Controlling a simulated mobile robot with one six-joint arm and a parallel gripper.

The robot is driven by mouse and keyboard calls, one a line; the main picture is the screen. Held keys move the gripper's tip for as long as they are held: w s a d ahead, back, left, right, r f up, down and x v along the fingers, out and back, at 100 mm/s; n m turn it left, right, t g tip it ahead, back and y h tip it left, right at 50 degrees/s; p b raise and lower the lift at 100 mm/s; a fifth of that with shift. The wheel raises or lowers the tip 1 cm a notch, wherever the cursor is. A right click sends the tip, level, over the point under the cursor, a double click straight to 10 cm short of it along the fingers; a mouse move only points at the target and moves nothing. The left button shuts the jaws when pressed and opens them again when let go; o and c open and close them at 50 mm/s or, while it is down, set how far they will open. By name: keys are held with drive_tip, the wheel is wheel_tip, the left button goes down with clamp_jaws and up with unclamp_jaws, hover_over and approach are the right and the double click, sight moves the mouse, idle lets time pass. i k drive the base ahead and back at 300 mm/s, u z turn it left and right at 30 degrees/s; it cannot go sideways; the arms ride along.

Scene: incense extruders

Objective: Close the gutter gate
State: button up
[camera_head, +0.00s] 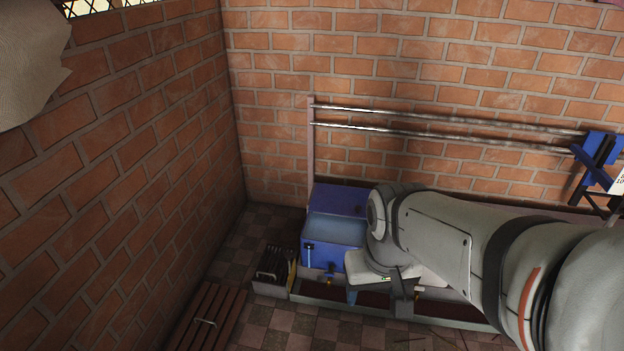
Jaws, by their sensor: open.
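A brown slatted panel (208,318) with a small metal handle lies low at the bottom left, partly cut off by the frame. I cannot tell for sure whether it is the gutter gate. A dark red trough (338,296) with a pale rim runs along the floor below a blue box (333,226). My gripper (378,298) is open and points down in front of the box, right of the slatted panel and apart from it. My arm and gripper hide the right part of the box and much of the trough.
A small crate (268,289) with dark upright pieces stands between the panel and the box. A small tap (330,274) sticks out below the box. Metal rails (440,130) run along the back wall to a blue stand (596,165). A brick wall (120,150) bounds the left.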

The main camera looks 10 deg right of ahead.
sight(287, 255)
drive_tip(key=z, duration=0.05)
drive_tip(key=k, duration=0.65)
drive_tip(key=u, duration=0.65)
drive_tip(key=i, duration=1.65)
drive_tip(key=z, duration=0.6)
